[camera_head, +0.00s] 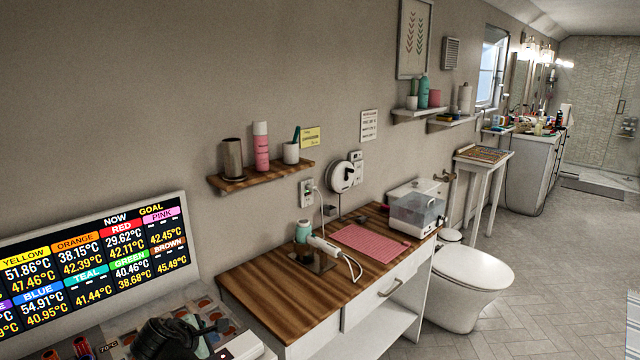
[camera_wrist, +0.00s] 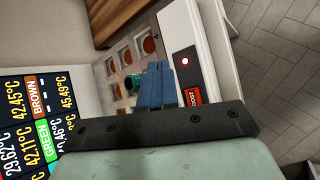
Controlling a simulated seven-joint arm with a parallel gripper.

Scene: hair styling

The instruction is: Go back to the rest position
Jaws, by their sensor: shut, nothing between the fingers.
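My gripper (camera_wrist: 157,70) shows in the wrist view with its two blue fingers together and nothing between them. It is over a white heater unit (camera_wrist: 195,22) with round rust-coloured wells. A ribbed teal roller (camera_wrist: 133,83) stands in the wells just left of the fingertips; I cannot tell whether they touch it. In the head view, a dark part of my arm (camera_head: 165,340) covers part of the heater unit (camera_head: 243,346) at the bottom. Several red rollers (camera_head: 82,347) show at its left.
A temperature screen (camera_head: 95,265) stands behind the heater. To the right, a wooden-topped table (camera_head: 270,285) holds a white hot tool (camera_head: 324,245), a pink mat (camera_head: 370,243) and a clear bin (camera_head: 417,210). A wall shelf (camera_head: 262,178) with bottles hangs above.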

